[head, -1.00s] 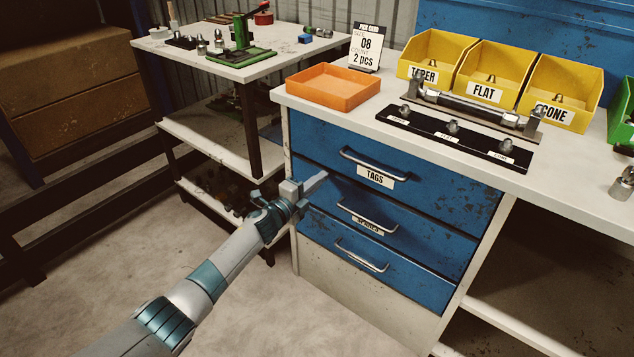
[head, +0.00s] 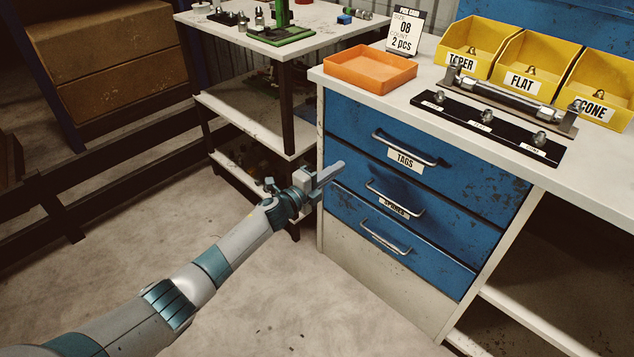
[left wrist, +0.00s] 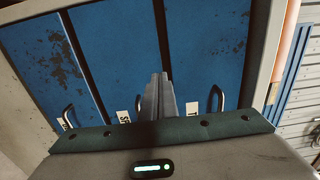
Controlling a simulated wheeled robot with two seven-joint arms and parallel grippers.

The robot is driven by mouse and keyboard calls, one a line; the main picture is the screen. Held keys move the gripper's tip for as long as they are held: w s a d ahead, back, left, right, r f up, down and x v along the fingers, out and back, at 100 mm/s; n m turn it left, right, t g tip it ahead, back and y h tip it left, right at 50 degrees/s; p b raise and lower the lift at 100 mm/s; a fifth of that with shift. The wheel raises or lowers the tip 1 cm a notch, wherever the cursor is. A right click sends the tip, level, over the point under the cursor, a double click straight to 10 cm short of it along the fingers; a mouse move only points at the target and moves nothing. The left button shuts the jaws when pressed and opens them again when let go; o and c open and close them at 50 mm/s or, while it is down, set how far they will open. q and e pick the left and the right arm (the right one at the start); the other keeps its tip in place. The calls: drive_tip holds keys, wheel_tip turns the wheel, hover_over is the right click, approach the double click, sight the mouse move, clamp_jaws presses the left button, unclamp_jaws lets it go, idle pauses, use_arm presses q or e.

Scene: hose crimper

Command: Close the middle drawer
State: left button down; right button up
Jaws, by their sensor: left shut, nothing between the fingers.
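The middle drawer (head: 445,221) is the blue front between two other blue drawers in the cabinet. Its metal bar handle (head: 395,197) partly covers its white label. It looks flush or nearly flush with its neighbours; a small gap cannot be ruled out. My left gripper (head: 333,173) is shut and empty, with its fingertips in front of the left end of the drawer fronts, left of the handles. Contact cannot be made out. In the left wrist view the shut fingers (left wrist: 158,98) overlap the blue fronts, and the middle drawer (left wrist: 118,50) shows turned sideways. My right gripper is not in view.
The top drawer (head: 470,182) has a TAGS label, and the bottom drawer (head: 425,262) has its own handle. An orange tray (head: 370,70) and yellow bins (head: 525,70) stand on the worktop. A shelved table (head: 300,45) stands behind left. The floor in front is clear.

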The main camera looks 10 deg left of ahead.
use_arm(q)
drive_tip(key=v, duration=0.7)
drive_tip(key=shift+s+p, duration=0.15)
drive_tip(key=shift+p, duration=0.3)
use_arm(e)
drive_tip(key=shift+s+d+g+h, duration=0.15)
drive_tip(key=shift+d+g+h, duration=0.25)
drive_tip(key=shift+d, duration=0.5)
use_arm(q)
drive_tip(key=shift+a, duration=0.15)
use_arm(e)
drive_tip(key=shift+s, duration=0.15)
